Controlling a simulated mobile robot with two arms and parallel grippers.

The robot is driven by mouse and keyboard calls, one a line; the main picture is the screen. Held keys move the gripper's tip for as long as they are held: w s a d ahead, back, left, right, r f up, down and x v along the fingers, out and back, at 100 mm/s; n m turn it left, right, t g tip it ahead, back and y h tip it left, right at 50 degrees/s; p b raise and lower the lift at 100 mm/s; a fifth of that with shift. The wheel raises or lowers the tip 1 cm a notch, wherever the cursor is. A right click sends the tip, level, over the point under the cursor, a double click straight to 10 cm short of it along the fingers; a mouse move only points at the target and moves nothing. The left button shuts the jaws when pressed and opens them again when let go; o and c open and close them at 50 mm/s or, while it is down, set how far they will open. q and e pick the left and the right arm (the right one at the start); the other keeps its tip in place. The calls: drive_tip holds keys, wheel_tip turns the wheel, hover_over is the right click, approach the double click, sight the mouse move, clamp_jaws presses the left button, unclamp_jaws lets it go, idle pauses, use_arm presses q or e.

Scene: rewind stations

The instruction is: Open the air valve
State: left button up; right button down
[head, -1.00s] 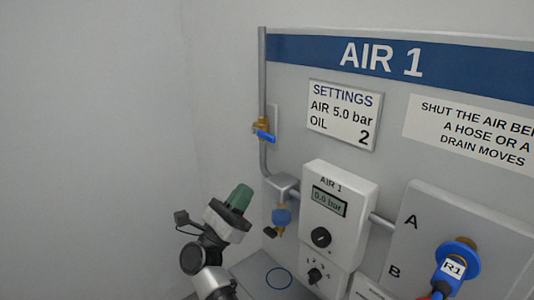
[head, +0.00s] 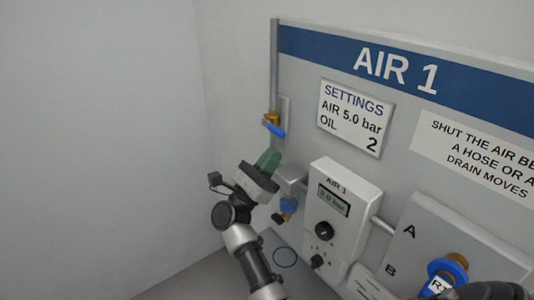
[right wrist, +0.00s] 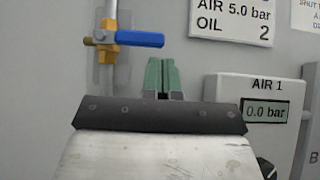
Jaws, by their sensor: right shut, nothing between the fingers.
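The air valve (head: 273,118) is a brass body on the vertical grey pipe at the panel's left edge. Its blue lever (head: 276,131) lies crosswise to the pipe; in the right wrist view the lever (right wrist: 140,40) points right from the brass body (right wrist: 110,38). My right gripper (head: 272,157) is shut and empty, with green fingers, just below the lever in the head view. In the right wrist view the fingertips (right wrist: 160,62) are below the lever's free end, with a visible gap in the picture.
The AIR 1 regulator box (head: 337,213) with a display reading 0.0 bar stands right of my gripper. A blue filter fitting (head: 289,204) hangs below the pipe. A settings sign (head: 355,118) is right of the valve. Bare wall (head: 110,120) lies to the left.

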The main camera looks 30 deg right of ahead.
drive_tip(key=shift+p+x, duration=0.7)
drive_tip(key=shift+x, duration=0.3)
drive_tip(key=shift+d+n+t, duration=0.15)
drive_tip(key=shift+n+t, duration=0.15)
